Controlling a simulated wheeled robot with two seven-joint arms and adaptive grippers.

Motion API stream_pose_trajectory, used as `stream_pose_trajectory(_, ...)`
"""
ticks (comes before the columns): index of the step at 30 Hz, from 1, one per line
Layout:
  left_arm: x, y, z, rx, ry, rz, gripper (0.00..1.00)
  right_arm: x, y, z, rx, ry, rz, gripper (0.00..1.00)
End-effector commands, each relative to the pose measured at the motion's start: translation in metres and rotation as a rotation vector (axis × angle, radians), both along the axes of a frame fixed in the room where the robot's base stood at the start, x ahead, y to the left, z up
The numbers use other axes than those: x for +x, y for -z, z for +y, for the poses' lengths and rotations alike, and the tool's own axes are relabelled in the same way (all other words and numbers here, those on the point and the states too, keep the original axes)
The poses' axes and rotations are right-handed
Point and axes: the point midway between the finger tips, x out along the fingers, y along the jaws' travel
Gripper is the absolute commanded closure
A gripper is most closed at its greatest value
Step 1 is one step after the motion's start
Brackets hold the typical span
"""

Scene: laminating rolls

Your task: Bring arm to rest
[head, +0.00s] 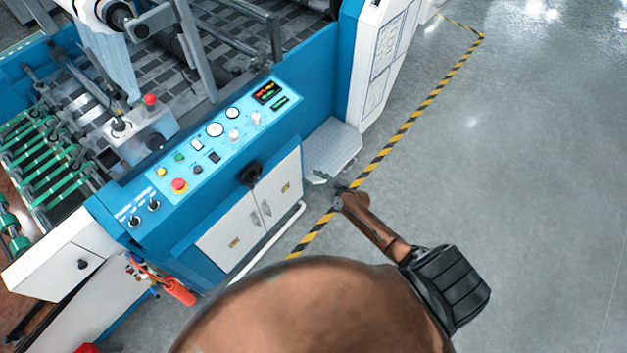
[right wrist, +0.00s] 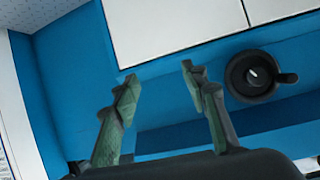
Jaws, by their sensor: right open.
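My right arm reaches forward in the head view, and its gripper (head: 326,178) is in the air in front of the blue machine (head: 325,75), near the right end of the white cabinet doors. In the right wrist view the gripper (right wrist: 157,82) has its two green fingers spread apart with nothing between them. My left gripper is in neither view.
The blue control panel (head: 215,140) carries several buttons, gauges and a red emergency button. A metal step plate (head: 334,150) stands beside the machine. A yellow-black floor line (head: 405,130) runs along it. The grey floor (head: 540,180) to the right is clear.

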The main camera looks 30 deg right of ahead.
Motion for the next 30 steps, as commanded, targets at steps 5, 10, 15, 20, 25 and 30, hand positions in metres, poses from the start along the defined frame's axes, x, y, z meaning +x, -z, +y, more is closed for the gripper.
stream_pose_trajectory(5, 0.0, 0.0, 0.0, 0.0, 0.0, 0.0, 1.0, -0.004, 0.006, -0.001, -0.003, 0.004, 0.011, 0.59)
stream_pose_trajectory(10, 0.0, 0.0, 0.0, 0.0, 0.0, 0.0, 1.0, -0.005, 0.006, -0.002, -0.002, 0.004, 0.012, 0.59)
stream_pose_trajectory(15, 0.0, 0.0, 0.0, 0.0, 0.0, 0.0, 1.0, -0.005, 0.006, -0.002, -0.002, 0.004, 0.012, 0.59)
stream_pose_trajectory(20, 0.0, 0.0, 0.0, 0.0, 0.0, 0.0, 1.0, -0.004, 0.006, -0.002, -0.003, 0.004, 0.011, 0.59)
stream_pose_trajectory(25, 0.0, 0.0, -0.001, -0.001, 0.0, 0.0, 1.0, -0.019, 0.026, -0.006, -0.01, 0.016, 0.049, 0.59)
stream_pose_trajectory(30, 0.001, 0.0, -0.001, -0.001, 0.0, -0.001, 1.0, -0.082, 0.099, -0.019, -0.045, 0.057, 0.188, 0.59)
